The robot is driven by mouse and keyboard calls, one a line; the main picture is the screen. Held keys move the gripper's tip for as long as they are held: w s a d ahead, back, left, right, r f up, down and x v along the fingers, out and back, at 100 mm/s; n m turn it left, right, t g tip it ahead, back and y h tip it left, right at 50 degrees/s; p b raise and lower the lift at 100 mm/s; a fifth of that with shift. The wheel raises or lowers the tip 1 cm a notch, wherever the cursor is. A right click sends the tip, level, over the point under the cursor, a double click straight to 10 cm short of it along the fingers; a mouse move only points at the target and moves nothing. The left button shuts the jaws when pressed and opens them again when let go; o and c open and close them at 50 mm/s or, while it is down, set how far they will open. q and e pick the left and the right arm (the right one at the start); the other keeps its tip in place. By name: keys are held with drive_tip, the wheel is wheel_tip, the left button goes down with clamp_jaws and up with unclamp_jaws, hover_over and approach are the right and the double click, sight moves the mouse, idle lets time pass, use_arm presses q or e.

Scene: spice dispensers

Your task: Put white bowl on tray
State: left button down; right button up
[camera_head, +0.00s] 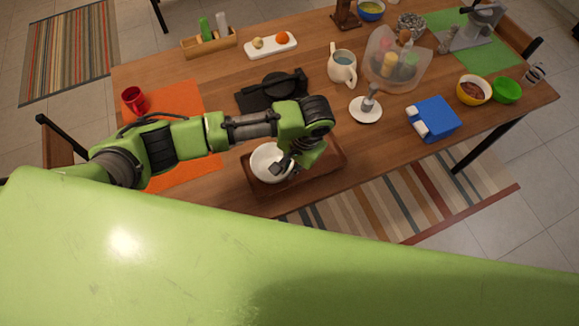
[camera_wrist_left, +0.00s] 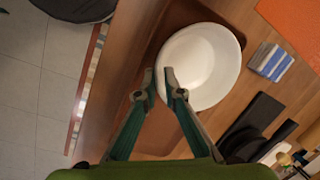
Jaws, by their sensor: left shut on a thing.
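The white bowl (camera_head: 268,160) is upright over the left part of the brown wooden tray (camera_head: 328,165). I cannot tell whether its base touches the tray. My left gripper (camera_head: 283,167) is at the bowl's right side and hides part of its rim. In the left wrist view, the two fingertips (camera_wrist_left: 160,76) are shut on the near rim of the bowl (camera_wrist_left: 203,62), and the tray (camera_wrist_left: 160,132) shows underneath. The bowl looks empty. My right gripper is not in view.
An orange mat (camera_head: 190,172) with a red mug (camera_head: 134,100) lies left of the tray. A black plate (camera_head: 278,85) is behind my arm. The tray's right part is bare.

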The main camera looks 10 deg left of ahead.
use_arm(q)
drive_tip(key=shift+f, duration=0.2)
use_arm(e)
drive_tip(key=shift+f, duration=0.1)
use_arm(q)
drive_tip(key=c, duration=2.1)
unclamp_jaws()
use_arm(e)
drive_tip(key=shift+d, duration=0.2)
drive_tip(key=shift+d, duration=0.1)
use_arm(q)
drive_tip(key=shift+r, duration=0.15)
drive_tip(key=v, duration=1.1)
drive_tip(key=shift+r, duration=0.35)
